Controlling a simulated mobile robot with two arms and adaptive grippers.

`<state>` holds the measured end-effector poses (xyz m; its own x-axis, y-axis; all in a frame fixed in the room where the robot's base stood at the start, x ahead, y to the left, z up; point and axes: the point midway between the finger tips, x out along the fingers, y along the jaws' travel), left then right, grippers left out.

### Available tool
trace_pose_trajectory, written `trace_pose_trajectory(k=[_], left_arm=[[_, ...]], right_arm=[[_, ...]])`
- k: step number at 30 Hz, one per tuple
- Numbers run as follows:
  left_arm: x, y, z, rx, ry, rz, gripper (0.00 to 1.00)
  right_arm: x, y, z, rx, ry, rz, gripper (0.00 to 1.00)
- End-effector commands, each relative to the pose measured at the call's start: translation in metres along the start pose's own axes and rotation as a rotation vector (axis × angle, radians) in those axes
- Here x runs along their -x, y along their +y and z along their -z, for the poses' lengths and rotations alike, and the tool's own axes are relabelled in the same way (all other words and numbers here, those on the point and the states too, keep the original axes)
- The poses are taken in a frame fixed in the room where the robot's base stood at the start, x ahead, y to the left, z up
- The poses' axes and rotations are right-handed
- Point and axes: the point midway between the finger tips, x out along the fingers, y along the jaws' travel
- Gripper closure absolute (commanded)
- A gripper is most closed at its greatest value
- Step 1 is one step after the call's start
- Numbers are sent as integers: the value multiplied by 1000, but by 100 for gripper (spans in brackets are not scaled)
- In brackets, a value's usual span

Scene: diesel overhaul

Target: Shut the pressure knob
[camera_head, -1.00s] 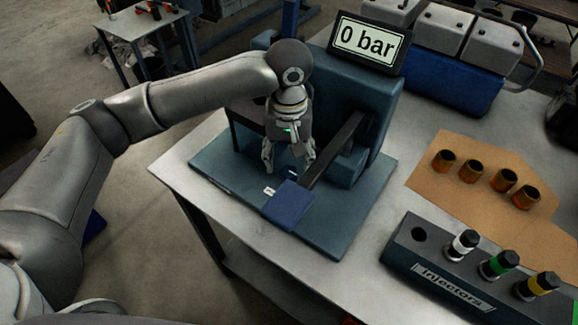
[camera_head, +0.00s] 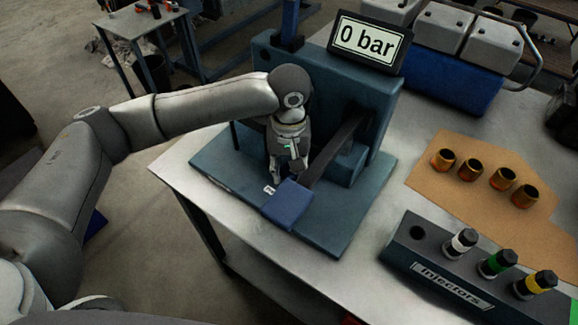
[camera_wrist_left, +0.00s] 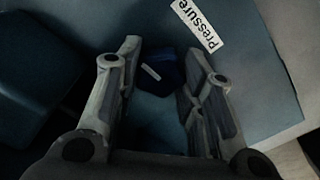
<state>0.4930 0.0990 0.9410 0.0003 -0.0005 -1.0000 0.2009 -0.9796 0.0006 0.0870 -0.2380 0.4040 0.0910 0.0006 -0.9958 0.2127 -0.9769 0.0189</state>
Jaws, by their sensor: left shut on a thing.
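The pressure knob is a small dark blue knob (camera_wrist_left: 166,72) with a white mark on top, seen in the left wrist view. The white "Pressure" label (camera_wrist_left: 198,25) lies beside it on the teal base plate. My left gripper (camera_wrist_left: 160,82) points down, with its fingers on either side of the knob, and is shut on it. In the head view the left gripper (camera_head: 286,178) stands over the teal base plate of the test stand (camera_head: 345,215), hiding the knob. The display (camera_head: 365,42) reads "0 bar". My right gripper is not in view.
A dark lever (camera_head: 332,158) with a blue end block (camera_head: 288,204) is close to the right of the left gripper. The injector rack (camera_head: 450,265) and several brass cups on a brown mat (camera_head: 490,215) are farther right. The stand's upright body (camera_head: 385,105) rises behind.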

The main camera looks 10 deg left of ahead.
Motion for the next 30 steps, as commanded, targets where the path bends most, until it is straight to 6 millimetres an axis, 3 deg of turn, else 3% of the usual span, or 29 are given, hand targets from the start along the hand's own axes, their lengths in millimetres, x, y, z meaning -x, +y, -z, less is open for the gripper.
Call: trace_pose_trajectory(k=[11,30], left_arm=[[4,-1,0,-57,-3,3,88],[6,-1,0,-589,-4,2,88]], right_arm=[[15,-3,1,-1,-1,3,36],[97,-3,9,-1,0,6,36]])
